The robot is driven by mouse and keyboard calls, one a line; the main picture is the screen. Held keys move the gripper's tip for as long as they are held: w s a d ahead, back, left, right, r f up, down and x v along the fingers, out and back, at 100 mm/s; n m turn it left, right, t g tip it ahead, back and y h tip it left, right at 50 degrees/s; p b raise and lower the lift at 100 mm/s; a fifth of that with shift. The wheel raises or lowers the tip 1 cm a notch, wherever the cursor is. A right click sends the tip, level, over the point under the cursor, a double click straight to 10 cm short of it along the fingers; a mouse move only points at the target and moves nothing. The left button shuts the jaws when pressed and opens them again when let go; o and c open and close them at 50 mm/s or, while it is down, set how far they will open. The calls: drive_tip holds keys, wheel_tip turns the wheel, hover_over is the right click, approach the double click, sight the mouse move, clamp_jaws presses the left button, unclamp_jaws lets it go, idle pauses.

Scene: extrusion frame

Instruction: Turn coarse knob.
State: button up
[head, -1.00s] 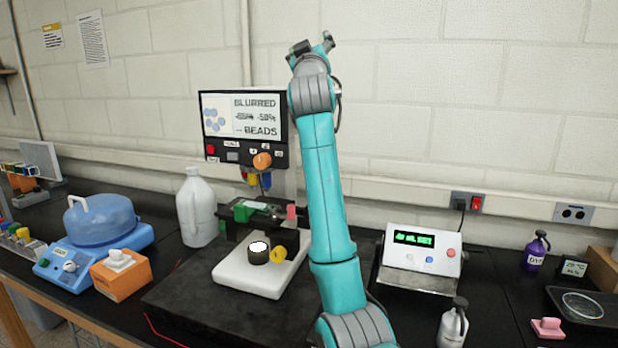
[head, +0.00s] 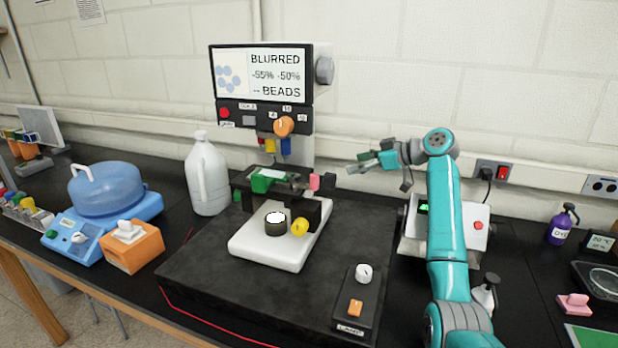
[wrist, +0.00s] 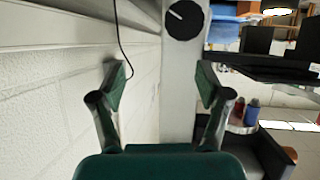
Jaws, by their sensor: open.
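A large grey round knob (head: 324,71) sits on the right side of the microscope column, beside the display; I cannot read any label naming it coarse. In the wrist view a black knob with a white pointer line (wrist: 184,19) is on a pale column, at the top edge and beyond the fingertips. My gripper (head: 362,163) is to the right of the column and lower than the grey knob, pointing left. It is open and empty, with both green fingers spread in the wrist view (wrist: 162,83). It touches nothing that I can see.
The display (head: 262,76) reads BLURRED, -55%, -50%, BEADS. An orange knob (head: 283,126) is on its panel. Below stands a white stage base (head: 268,255) with a yellow knob (head: 299,228). A white jug (head: 206,175) stands left. A lamp box (head: 358,300) sits in front. The wall is close behind.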

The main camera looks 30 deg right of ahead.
sight(335, 177)
drive_tip(key=shift+n+g+y, duration=0.6)
drive_tip(key=shift+n+y, duration=0.1)
drive_tip(key=shift+y, duration=0.2)
drive_tip(key=w+a+f, duration=0.3)
drive_tip(key=a+f, duration=0.1)
drive_tip(key=w+a+f, duration=0.2)
drive_tip(key=a, duration=0.1)
drive_tip(key=shift+w, duration=0.35)
